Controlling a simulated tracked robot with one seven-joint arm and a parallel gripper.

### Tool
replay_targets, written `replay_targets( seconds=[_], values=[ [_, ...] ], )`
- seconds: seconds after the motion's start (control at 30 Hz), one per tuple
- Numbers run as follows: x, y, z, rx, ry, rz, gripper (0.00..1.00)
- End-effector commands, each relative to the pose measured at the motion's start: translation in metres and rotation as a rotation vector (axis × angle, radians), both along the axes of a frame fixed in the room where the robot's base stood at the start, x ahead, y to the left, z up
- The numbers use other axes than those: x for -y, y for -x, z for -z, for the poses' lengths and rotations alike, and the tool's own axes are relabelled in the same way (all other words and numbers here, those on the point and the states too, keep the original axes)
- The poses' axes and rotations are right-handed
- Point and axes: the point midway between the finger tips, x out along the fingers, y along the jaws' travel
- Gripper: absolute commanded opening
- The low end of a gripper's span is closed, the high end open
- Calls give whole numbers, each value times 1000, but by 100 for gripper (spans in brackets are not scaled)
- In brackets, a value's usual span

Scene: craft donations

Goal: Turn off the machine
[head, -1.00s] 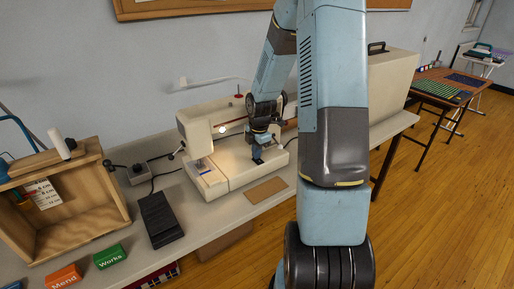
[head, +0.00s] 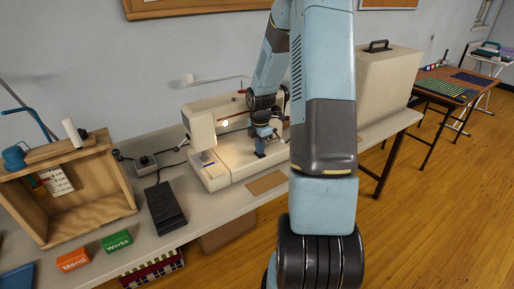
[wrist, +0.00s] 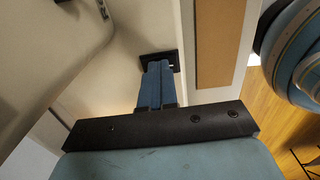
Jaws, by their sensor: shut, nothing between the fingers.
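The machine is a cream sewing machine (head: 205,128) standing on the table by the wall, with a small light (head: 224,124) glowing under its arm. My gripper (head: 260,154) is at the right part of the machine, pointing down, with its blue fingers together and empty. In the wrist view the fingertips (wrist: 160,66) are at a small black rectangular plate (wrist: 146,58) on the cream surface. The fingers cover most of this plate, so I cannot tell whether they touch it or what position any switch is in.
A brown flat piece (head: 267,182) lies in front of the machine. A black pedal (head: 165,208), a small grey box with a knob (head: 146,163) and a wooden crate (head: 88,212) are to the left. A large beige case (head: 385,80) stands right, behind my arm.

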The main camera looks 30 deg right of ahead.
Motion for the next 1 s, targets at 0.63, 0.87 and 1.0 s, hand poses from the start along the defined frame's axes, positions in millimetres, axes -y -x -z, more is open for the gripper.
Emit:
replay_targets(
  seconds=[0.63,0.87,1.0],
  values=[
    [-8,-18,8,7,-8,-1,0],
    [-8,-18,8,7,-8,0,0],
    [-7,-18,8,6,-8,1,0]
  ],
)
